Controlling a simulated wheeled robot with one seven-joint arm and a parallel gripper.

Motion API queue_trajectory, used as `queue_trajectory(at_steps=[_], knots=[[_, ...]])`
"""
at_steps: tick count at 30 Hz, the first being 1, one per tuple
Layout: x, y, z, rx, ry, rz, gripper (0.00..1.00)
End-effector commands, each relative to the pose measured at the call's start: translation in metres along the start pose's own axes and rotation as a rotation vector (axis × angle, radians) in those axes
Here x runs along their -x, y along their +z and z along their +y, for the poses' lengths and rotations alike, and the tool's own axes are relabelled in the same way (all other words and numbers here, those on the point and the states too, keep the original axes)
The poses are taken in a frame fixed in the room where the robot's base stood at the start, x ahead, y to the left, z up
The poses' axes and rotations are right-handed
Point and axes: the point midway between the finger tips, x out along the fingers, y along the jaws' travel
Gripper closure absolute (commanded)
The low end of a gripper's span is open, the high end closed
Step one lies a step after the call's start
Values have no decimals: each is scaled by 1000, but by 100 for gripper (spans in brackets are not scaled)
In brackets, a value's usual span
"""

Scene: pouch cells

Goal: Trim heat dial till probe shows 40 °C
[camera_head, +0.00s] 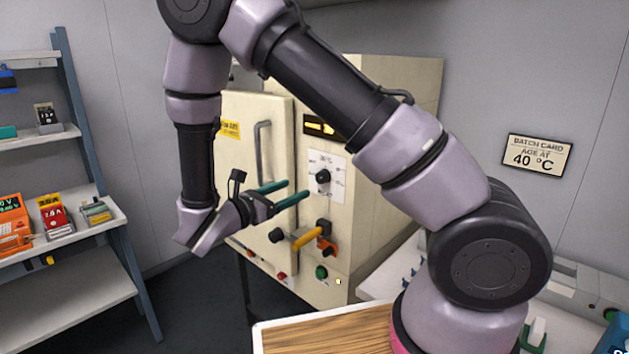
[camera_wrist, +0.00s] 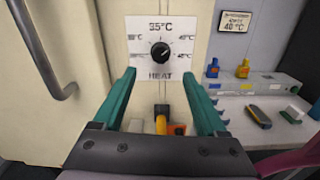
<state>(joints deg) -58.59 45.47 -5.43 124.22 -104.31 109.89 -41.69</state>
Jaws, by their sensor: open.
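The heat dial is a black round knob (camera_wrist: 160,53) on a white plate (camera_wrist: 148,75) marked HEAT, with 35°C printed at the top. It also shows on the cream oven's front in the head view (camera_head: 322,177). Its pointer is too small to read surely. My gripper (camera_head: 296,189) is open and empty, its teal fingers pointing toward the oven front. In the wrist view my gripper (camera_wrist: 163,80) has its fingers spread either side of the plate's lower part, apart from the knob. A dark display with amber characters (camera_head: 320,126) is above the dial, unreadable here.
A batch card (camera_head: 538,155) on the wall says age at 40 °C. The oven door handle (camera_head: 262,152) stands left of the dial. A yellow-orange handle (camera_head: 308,237) and a green button (camera_head: 321,272) are below it. Shelves (camera_head: 70,228) stand at left.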

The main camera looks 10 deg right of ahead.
Motion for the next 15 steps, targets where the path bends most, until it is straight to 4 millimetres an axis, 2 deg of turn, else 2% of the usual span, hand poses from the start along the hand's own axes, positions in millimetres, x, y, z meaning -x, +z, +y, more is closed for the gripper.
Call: queue_trajectory(at_steps=[9,15], knots=[[-62,0,-2,0,-6,1,26],[-86,0,-1,-1,-5,2,26]])
